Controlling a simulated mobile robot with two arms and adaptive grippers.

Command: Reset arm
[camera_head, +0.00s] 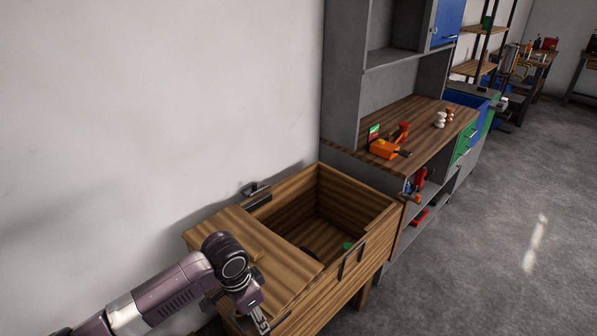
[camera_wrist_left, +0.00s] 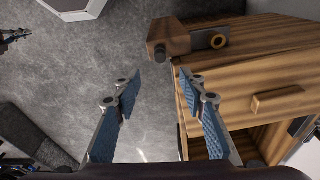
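My left arm comes in from the left in the head view, and its gripper (camera_head: 258,318) hangs over the near edge of the wooden chest (camera_head: 290,262). In the left wrist view the two blue-padded fingers of this gripper (camera_wrist_left: 159,78) are apart with nothing between them. A dark, gripper-like part (camera_wrist_left: 15,38), possibly my right gripper, shows at the left edge of the wrist view. It is too small to tell its state.
The chest is open on its right half, with a small green item (camera_head: 348,246) inside. A grey workbench (camera_head: 440,112) with an orange tool (camera_head: 384,148) and small figures (camera_head: 439,119) stands behind it. A wall is at the left. The grey floor (camera_head: 500,240) at the right is clear.

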